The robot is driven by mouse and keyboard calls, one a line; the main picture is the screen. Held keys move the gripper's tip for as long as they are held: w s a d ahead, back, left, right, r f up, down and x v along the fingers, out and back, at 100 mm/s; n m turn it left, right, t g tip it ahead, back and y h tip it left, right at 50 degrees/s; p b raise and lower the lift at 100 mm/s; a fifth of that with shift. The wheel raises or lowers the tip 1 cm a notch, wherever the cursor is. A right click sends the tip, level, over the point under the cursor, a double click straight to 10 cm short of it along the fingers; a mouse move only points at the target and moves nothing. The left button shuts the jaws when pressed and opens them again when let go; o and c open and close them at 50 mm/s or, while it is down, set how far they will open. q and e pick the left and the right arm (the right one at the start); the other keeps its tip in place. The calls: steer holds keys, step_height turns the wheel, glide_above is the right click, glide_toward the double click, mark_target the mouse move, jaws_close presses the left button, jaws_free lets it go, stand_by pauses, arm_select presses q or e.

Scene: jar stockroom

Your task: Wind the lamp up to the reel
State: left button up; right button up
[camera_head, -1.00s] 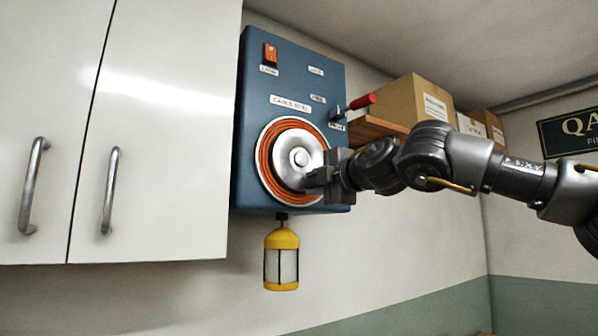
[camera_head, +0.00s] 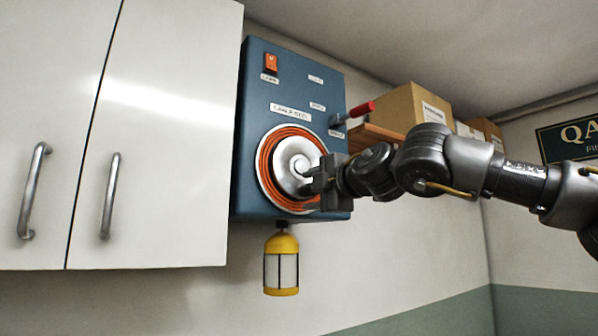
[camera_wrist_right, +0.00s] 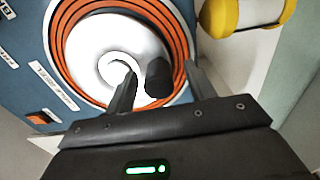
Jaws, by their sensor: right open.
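The reel (camera_head: 292,166) is a pale disc ringed by orange cable on the front of a blue wall box (camera_head: 300,90). The lamp (camera_head: 281,270), yellow with pale panels, hangs just below the box. It also shows at the top right of the wrist view (camera_wrist_right: 240,16). My right gripper (camera_head: 315,190) is at the lower right of the reel. In the wrist view its two fingers (camera_wrist_right: 162,75) stand apart, with a black knob (camera_wrist_right: 157,78) between them. I cannot tell whether either finger touches the knob. My left gripper is not in view.
An orange switch (camera_head: 271,62) is at the box's upper left. A red-handled lever (camera_head: 361,108) sticks out on its right side. White cabinets (camera_head: 170,150) stand close on the left. Cardboard boxes (camera_head: 412,108) sit on a shelf behind my right arm.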

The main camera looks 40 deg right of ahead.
steer(key=s+b, duration=0.3)
steer(key=s, duration=0.5)
steer(key=shift+s, duration=0.15)
steer(key=shift+a, duration=0.1)
